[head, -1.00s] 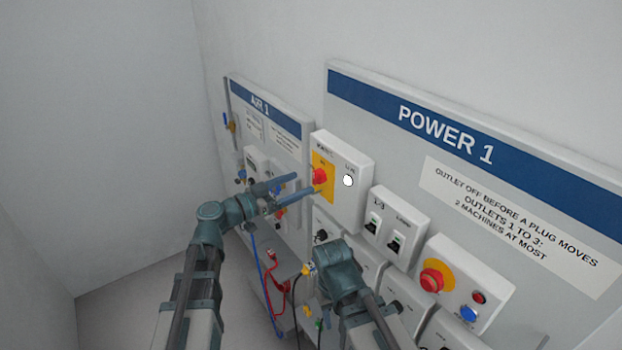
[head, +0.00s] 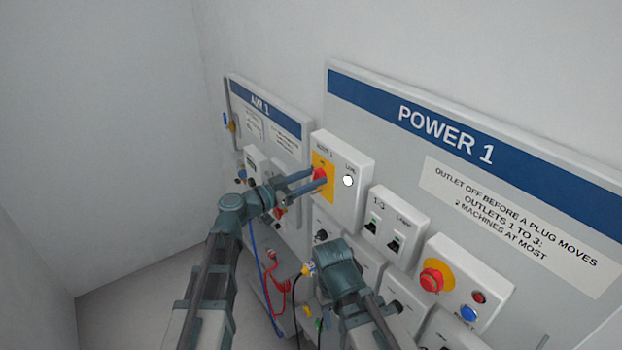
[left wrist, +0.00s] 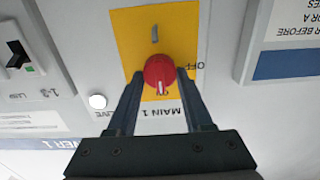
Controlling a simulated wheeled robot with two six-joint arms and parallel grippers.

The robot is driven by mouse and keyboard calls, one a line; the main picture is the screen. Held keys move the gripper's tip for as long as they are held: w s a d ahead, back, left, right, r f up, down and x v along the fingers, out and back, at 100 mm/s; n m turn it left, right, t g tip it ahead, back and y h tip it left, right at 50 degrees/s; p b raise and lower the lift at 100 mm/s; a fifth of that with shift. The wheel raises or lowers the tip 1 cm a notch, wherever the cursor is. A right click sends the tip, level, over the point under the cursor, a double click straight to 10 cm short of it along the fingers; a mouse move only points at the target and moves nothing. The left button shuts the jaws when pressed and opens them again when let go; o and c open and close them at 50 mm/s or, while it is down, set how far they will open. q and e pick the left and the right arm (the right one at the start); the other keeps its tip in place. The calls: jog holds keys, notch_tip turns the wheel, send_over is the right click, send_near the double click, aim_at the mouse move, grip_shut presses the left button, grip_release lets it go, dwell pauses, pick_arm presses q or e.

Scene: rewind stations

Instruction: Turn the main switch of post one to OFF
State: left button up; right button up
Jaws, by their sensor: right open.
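The main switch is a red rotary knob (head: 319,175) on a yellow plate (left wrist: 125,30) marked MAIN 1, on a white box (head: 352,205) at the left of the POWER 1 panel. In the left wrist view the picture is upside down; the knob (left wrist: 158,70) has its white pointer toward ON, with OFF to the side. My left gripper (head: 320,178) is open, one finger on each side of the knob; contact is not clear. My right gripper (head: 340,265) is low in front of the lower boxes, its fingertips hard to make out.
A white LIVE lamp (head: 348,181) sits beside the knob. A breaker box (head: 398,208) and a red emergency button (head: 432,281) lie to the right. The AIR 1 panel (head: 290,117) is on the left. Red and blue cables (head: 268,285) hang below.

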pick_arm(q)
grip_shut()
jog(key=n, duration=0.9)
jog(key=shift+w+a+f, duration=0.1)
jog(key=shift+f+n, duration=0.15)
jog(key=shift+n, duration=4.25)
